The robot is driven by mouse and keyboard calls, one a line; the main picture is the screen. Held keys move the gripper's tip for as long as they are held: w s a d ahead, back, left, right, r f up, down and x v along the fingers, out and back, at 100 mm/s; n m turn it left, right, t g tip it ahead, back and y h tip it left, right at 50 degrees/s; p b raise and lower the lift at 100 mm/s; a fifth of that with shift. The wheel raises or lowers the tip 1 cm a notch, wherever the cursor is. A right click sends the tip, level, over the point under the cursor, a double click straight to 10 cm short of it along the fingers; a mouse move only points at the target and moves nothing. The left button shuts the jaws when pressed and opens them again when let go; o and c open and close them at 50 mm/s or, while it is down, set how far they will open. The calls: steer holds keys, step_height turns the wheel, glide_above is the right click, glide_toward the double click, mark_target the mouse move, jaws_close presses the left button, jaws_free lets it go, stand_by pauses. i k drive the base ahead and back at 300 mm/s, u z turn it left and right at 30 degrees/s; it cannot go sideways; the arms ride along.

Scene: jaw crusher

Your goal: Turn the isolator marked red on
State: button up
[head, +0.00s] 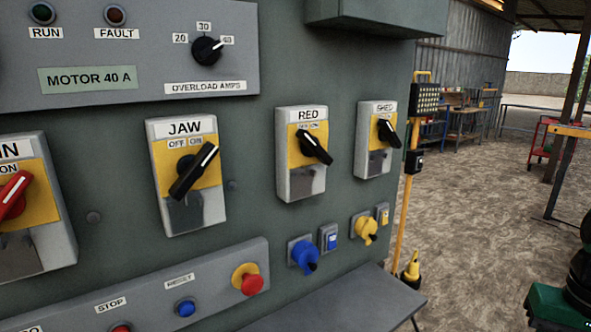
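The isolator marked RED (301,186) is a pale grey box with a yellow plate on the dark green panel, between the JAW and SHED isolators. Its black rotary handle (315,148) is tilted, with its white line toward the upper left, on the OFF side of the plate. The small OFF and ON lettering there is hard to read. My gripper is not in view, and nothing touches the handle.
The JAW isolator (205,212) has its handle's line toward upper right. The SHED handle (388,133) leans like RED's. Blue (303,254) and yellow (366,229) sockets sit below, above a grey ledge (345,305). A red emergency button (251,284) protrudes. Open ground lies right.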

mark_target(310, 147)
steer(key=u, duration=0.75)
steer(key=k, duration=0.5)
steer(key=z, duration=0.3)
